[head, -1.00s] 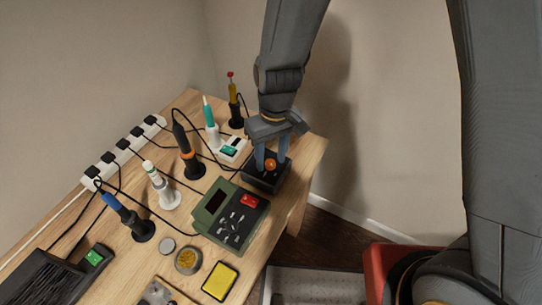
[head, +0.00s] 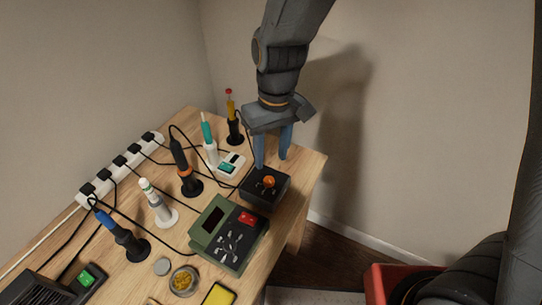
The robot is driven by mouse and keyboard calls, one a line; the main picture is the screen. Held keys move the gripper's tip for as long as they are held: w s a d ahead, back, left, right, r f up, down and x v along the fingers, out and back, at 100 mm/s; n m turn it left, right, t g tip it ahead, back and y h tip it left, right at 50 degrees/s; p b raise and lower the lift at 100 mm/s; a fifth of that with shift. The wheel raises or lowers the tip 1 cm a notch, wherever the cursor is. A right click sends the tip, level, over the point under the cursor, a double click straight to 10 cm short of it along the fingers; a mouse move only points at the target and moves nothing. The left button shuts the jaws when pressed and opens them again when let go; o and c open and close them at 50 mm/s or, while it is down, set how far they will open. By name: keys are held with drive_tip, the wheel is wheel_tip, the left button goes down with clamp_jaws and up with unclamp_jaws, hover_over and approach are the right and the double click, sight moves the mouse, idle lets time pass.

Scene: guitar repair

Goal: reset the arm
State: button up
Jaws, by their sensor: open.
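My gripper (head: 272,164) points down above the back right part of the wooden table (head: 303,177). Its two blue fingers are spread apart with nothing between them. Just below and in front of the fingertips sits a black box with an orange knob (head: 268,183). The left fingertip overlaps the box's back edge in the picture, and I cannot tell whether it touches. My arm comes down from the top of the picture.
Soldering irons stand in holders, including a blue one (head: 123,236), an orange-black one (head: 185,169) and a teal one (head: 209,139). A green station (head: 228,233), a power strip (head: 117,167), a brass-wool tin (head: 183,281) and a yellow sponge (head: 219,295) also lie there. Walls stand behind; cables cross the table.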

idle(0.3)
drive_tip(key=d+r+m, duration=0.1)
drive_tip(key=d+m, duration=0.1)
drive_tip(key=d, duration=0.6)
drive_tip(key=s+d+r+m+t, duration=0.1)
drive_tip(key=d+m, duration=0.1)
drive_tip(key=d, duration=0.6)
drive_tip(key=s+d+r+m, duration=0.1)
drive_tip(key=d+m, duration=0.1)
drive_tip(key=d, duration=0.5)
drive_tip(key=shift+s+d+r+m+h, duration=0.25)
drive_tip(key=shift+d+r+m+h, duration=0.05)
drive_tip(key=shift+d+r+m, duration=0.1)
